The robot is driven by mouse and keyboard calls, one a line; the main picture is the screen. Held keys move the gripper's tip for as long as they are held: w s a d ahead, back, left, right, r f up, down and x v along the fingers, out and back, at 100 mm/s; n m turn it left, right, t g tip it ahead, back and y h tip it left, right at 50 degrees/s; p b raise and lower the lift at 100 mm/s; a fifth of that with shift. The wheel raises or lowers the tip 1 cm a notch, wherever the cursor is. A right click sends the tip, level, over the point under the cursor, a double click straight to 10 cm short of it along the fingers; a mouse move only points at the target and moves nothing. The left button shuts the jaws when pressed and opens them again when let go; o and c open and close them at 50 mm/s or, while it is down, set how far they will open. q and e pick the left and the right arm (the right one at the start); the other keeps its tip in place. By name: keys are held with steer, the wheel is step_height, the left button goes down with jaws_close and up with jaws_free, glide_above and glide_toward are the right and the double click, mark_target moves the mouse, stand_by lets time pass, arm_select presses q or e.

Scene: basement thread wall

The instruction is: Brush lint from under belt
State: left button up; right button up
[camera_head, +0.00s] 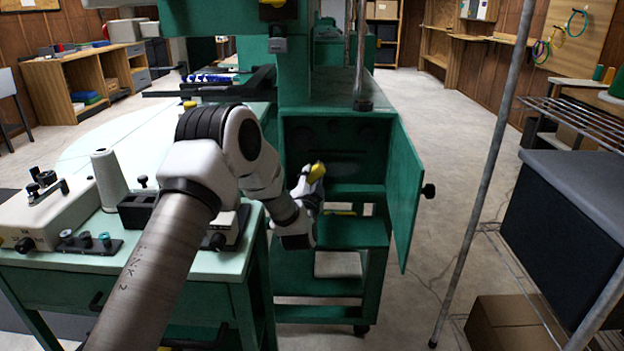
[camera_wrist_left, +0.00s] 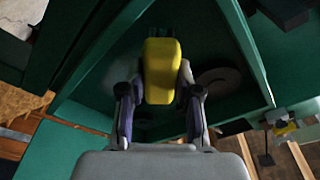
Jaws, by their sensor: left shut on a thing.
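My left gripper (camera_head: 309,186) is in front of the open green machine cabinet (camera_head: 290,135). It is shut on a yellow-handled tool, likely the lint brush (camera_head: 316,172). In the left wrist view, the yellow brush body (camera_wrist_left: 160,70) stands between the two fingers (camera_wrist_left: 160,95) and points into the green cabinet interior. A round grey disc, perhaps a pulley (camera_wrist_left: 218,82), shows to the right of the brush. The cabinet door (camera_head: 403,195) stands open to the right. The belt and any lint cannot be made out. My right gripper is not in view.
A pale green table (camera_head: 135,262) with a thread cone (camera_head: 109,180) and small fittings is left of the cabinet. A thin yellow item (camera_head: 340,212) lies below the opening. A metal pole (camera_head: 488,175) and wire rack stand right; floor lies between door and pole.

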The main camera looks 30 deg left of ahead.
arm_select(q)
steer(key=shift+w+a, duration=0.35)
steer(key=shift+w, duration=0.2)
